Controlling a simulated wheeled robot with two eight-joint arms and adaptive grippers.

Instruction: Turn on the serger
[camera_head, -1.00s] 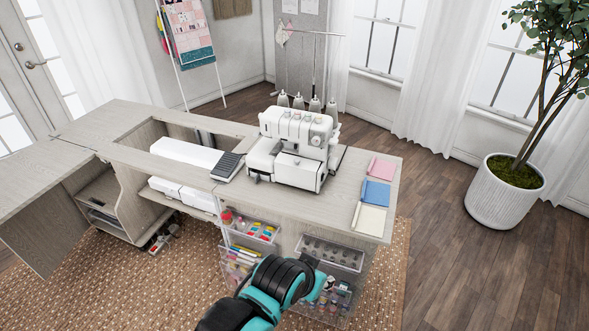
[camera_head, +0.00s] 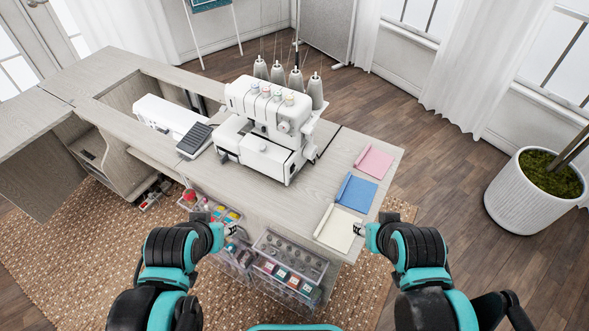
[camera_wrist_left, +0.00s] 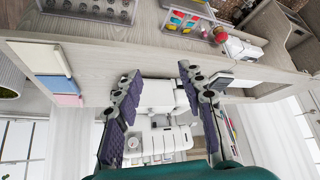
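The white serger (camera_head: 268,128) stands upright on the cabinet top, with several thread cones behind it. In the left wrist view the serger (camera_wrist_left: 160,120) appears upside down, framed between my left gripper's two spread fingers. My left gripper (camera_head: 231,229) is open and empty, in front of the cabinet's near edge and apart from the serger. Its fingers show clearly in the left wrist view (camera_wrist_left: 157,82). My right gripper (camera_head: 358,229) is by the cream fabric at the front right; its fingers are too small to read. The serger's switch cannot be made out.
Pink (camera_head: 374,161), blue (camera_head: 356,192) and cream (camera_head: 339,229) fabric pieces lie right of the serger. A grey foot pedal or keypad-like item (camera_head: 194,140) lies to its left. Clear drawers (camera_head: 290,262) jut out below the front edge. A potted plant (camera_head: 537,190) stands at the right.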

